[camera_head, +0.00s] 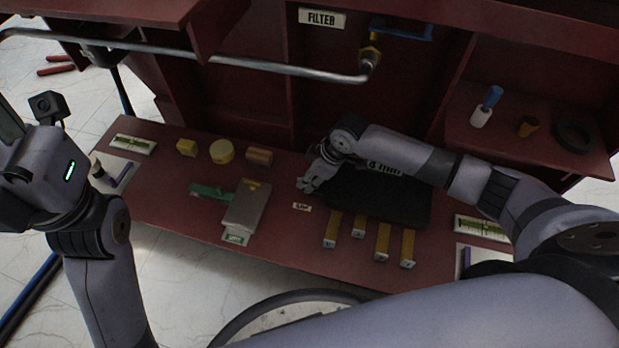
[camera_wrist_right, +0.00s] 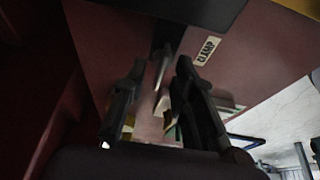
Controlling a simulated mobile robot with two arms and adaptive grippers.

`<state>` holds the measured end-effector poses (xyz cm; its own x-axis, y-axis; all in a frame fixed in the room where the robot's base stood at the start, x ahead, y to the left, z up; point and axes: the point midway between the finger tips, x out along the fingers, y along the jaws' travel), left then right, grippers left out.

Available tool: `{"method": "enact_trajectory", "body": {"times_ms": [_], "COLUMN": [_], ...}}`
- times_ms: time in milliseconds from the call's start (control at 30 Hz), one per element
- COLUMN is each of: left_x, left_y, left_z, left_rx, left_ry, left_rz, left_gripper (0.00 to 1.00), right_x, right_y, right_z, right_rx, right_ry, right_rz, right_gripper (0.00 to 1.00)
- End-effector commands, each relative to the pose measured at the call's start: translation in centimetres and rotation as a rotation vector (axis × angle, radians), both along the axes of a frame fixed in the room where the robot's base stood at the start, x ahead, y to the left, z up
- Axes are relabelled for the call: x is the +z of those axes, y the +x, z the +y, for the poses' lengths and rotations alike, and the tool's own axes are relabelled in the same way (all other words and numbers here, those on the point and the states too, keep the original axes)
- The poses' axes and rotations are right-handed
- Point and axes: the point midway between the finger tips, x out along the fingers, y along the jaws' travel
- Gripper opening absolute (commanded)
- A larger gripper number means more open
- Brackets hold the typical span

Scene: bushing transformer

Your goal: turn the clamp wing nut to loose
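My right gripper (camera_head: 307,186) is low over the table, just behind a small white label (camera_head: 301,207). In the right wrist view its two fingers (camera_wrist_right: 161,66) stand apart. A thin grey upright piece (camera_wrist_right: 163,68), perhaps the wing nut, shows in the gap between them; I cannot tell whether either finger touches it. The wing nut cannot be made out in the head view. My left arm is raised at the left; its gripper is only partly visible at the picture's edge.
A black block (camera_head: 385,200) lies right of the gripper, with several yellow-brown bars (camera_head: 382,241) before it. A grey box (camera_head: 246,210) and green piece (camera_head: 208,191) lie to the left. A metal pipe (camera_head: 250,67) crosses above the red table (camera_head: 160,215).

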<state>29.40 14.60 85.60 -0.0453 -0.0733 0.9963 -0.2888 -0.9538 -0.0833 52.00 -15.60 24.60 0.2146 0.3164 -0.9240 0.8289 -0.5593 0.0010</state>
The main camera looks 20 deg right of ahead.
Motion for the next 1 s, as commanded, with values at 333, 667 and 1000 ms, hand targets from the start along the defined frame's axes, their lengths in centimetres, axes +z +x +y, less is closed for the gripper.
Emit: {"method": "enact_trajectory", "body": {"times_ms": [333, 667, 1000], "left_x": [0.03, 0.03, 0.09], "left_y": [-0.03, -0.05, -0.05], "left_z": [0.00, -0.01, 0.00], "left_rx": [0.000, -0.001, -0.001], "left_ry": [0.000, 0.000, 0.000], "left_rz": [-0.001, -0.001, -0.001], "left_gripper": [0.40, 0.40, 0.40], "right_x": [0.03, 0.03, 0.00], "right_y": [-0.02, 0.01, -0.02], "right_z": [-0.01, -0.06, -0.07], "right_rx": [0.000, 0.000, 0.005], "right_ry": [0.000, -0.001, -0.001], "right_rz": [0.000, -0.001, 0.001], "right_gripper": [0.11, 0.00, 0.00]}}
